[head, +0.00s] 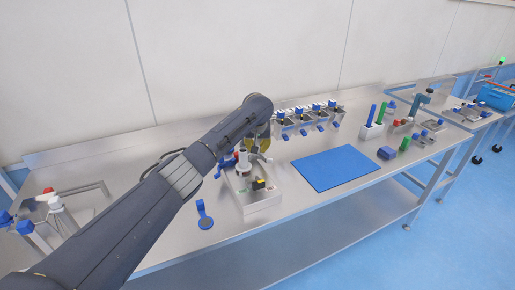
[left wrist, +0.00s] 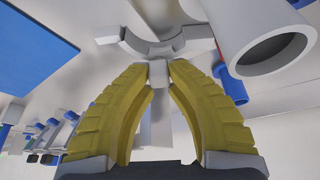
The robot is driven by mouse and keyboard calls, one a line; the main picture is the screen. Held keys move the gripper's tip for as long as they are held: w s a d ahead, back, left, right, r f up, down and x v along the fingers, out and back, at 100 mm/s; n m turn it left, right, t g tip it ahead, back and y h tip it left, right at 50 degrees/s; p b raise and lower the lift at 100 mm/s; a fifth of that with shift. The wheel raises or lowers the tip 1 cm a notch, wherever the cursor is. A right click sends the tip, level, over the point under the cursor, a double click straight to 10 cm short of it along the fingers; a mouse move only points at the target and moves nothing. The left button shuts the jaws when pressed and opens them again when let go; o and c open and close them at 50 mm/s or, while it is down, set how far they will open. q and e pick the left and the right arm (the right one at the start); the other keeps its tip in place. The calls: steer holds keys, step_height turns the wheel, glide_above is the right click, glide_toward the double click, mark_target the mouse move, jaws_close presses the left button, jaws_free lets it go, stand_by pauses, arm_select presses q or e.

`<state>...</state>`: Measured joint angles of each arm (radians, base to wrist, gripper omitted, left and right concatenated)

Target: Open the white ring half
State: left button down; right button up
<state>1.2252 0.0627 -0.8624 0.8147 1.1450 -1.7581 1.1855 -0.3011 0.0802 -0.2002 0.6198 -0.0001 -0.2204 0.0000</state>
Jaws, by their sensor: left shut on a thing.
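The white ring half (left wrist: 145,42) shows at the top of the left wrist view as a curved piece with a block at each end. A small pale tab (left wrist: 158,72) below it sits between the yellow fingertips of my left gripper (left wrist: 158,66). The gripper is shut on this tab, which seems to belong to the ring half. In the head view my left gripper (head: 257,153) is above the steel pouching machine (head: 262,203), and my arm and fingers hide most of the ring. My right gripper is not in view.
A white tube (left wrist: 268,52) with an open end is close to the right of the ring half. A blue mat (head: 337,168) lies to the right of the machine, with clear steel around it. Several small dispensers (head: 305,117) stand behind it.

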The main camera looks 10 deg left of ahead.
arm_select(q)
steer(key=shift+f, duration=0.2)
steer(key=c, duration=1.3)
jaws_free()
steer(key=shift+r, duration=0.1)
steer(key=v, duration=1.2)
steer(key=shift+d, duration=0.1)
